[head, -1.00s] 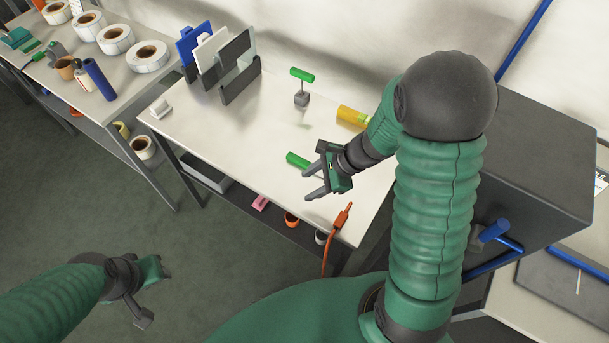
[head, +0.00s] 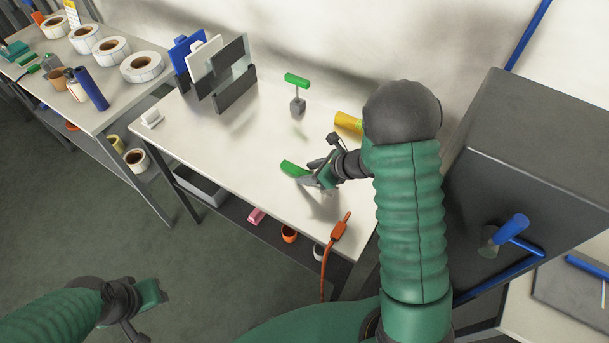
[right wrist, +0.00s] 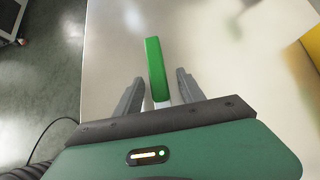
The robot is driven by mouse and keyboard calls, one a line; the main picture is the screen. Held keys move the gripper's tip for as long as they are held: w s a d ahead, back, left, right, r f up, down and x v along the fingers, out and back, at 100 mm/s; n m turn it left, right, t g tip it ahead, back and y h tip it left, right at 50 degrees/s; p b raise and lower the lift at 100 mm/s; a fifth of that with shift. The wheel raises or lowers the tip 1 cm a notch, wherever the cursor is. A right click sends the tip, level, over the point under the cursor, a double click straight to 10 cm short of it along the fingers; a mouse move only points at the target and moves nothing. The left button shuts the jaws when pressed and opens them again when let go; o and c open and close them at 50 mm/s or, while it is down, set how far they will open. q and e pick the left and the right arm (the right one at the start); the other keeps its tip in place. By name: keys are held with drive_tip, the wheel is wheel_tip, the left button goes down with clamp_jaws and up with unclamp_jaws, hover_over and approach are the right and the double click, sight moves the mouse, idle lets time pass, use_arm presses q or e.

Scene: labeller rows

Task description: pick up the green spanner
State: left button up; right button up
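The green spanner lies on the pale bench; its green handle (head: 292,168) shows left of my right gripper in the head view, and the rest is hidden by the gripper. My right gripper (head: 313,172) is low over the bench at the spanner. In the right wrist view the spanner (right wrist: 154,62) lies between the two open fingers (right wrist: 160,80), with a gap on each side, and its pale shaft runs back under the palm. My left gripper (head: 150,312) is open and empty over the floor at the lower left, away from the bench.
A green-handled T-shaped tool on a grey block (head: 297,104) stands behind the spanner. A yellow cylinder (head: 348,122) lies to its right, near my right arm. A rack of panels (head: 235,90) stands at the back left.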

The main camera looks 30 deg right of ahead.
drive_tip(key=shift+a, duration=0.2)
clamp_jaws()
drive_tip(key=shift+d, duration=0.1)
idle(0.9)
